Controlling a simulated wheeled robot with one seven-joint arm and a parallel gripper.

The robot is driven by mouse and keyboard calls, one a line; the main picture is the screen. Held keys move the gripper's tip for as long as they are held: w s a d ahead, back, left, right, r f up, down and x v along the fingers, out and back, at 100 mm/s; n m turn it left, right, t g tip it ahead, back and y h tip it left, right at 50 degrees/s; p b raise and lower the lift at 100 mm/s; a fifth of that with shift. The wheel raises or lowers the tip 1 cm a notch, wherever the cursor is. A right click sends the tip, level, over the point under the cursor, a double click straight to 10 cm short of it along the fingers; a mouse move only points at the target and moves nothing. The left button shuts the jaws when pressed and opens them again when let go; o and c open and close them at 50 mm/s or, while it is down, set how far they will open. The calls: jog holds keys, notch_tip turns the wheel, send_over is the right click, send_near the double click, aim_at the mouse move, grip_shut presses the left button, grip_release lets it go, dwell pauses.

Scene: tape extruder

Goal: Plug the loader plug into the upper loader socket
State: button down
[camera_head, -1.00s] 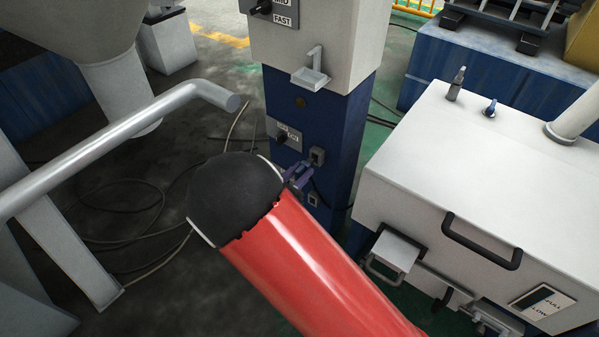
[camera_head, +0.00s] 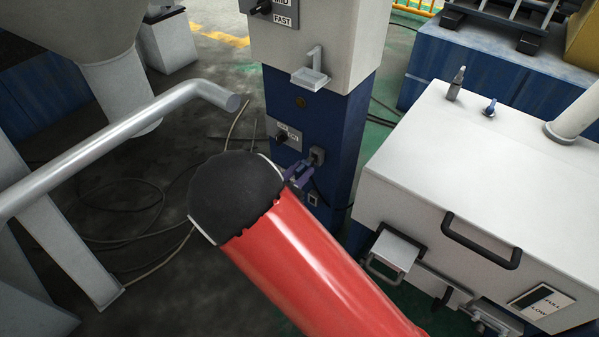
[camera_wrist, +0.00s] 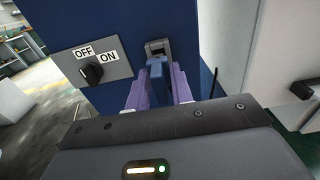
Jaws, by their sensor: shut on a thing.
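My gripper (camera_head: 298,175) reaches to the front of the blue column, its purple fingers mostly hidden behind my arm. In the wrist view, my gripper (camera_wrist: 157,88) is shut on the blue loader plug (camera_wrist: 156,69). The plug points at the grey upper loader socket (camera_wrist: 158,46) and overlaps its lower part. I cannot tell how far the plug is inside it. In the head view, the upper socket (camera_head: 317,155) is a dark block just beyond my fingertips. A smaller lower socket (camera_head: 313,199) sits beneath it on the column.
An OFF/ON switch plate (camera_wrist: 90,71) is left of the socket. A metal bracket (camera_head: 310,77) juts out above. A white machine box (camera_head: 480,170) stands close on the right. A grey pipe rail (camera_head: 130,140) crosses at left, with loose cables on the floor.

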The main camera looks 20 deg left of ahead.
jog(key=shift+x, duration=1.4)
jog(key=c, duration=1.1)
grip_release()
jog(key=shift+c, duration=0.2)
jog(key=shift+p+v, duration=0.5)
jog(key=shift+v, duration=2.5)
